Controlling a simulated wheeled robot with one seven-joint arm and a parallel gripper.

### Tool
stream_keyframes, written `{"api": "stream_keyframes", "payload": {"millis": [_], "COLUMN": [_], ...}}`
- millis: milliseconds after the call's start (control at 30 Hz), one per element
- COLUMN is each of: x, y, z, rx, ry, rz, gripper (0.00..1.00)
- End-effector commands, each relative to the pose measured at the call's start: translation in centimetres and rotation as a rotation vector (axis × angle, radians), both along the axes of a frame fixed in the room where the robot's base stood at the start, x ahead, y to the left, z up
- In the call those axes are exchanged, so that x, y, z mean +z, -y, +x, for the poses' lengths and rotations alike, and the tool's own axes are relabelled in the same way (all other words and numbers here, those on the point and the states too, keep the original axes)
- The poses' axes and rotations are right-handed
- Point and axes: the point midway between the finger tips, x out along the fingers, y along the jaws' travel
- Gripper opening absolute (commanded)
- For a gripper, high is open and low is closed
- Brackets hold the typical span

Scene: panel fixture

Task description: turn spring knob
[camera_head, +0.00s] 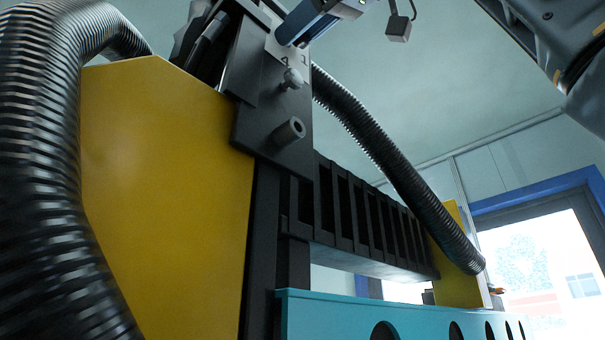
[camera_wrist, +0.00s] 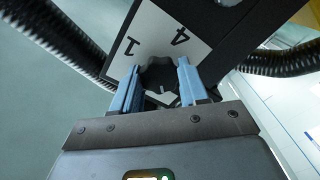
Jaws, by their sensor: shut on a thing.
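The black spring knob (camera_wrist: 158,74) sits on a white label plate (camera_wrist: 190,40) marked with the numbers 1 and 4. In the wrist view, the two blue fingers of my gripper (camera_wrist: 160,80) are on either side of the knob and shut on it. In the head view, my gripper (camera_head: 285,38) reaches in from the top right, with a blue finger at the plate's upper part. The knob itself is hidden there behind the finger.
A grey pin (camera_head: 292,78) and a grey cylinder (camera_head: 290,131) stick out of the dark bracket below the label. Black ribbed hoses (camera_head: 390,155) pass on both sides. A yellow panel (camera_head: 165,190) stands left and a teal panel (camera_head: 330,312) low in front.

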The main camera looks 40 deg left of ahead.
Motion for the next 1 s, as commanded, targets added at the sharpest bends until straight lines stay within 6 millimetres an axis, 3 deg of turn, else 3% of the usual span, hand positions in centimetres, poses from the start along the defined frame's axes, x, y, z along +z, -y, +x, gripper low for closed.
{"api": "stream_keyframes", "payload": {"millis": [600,1000], "x": [-0.06,-0.12], "y": [0.02,0.02], "z": [-0.09,-0.11], "rx": [0.0,0.002], "ry": [0.554,0.755], "rz": [-0.044,-0.059], "gripper": [0.13,0.13]}}
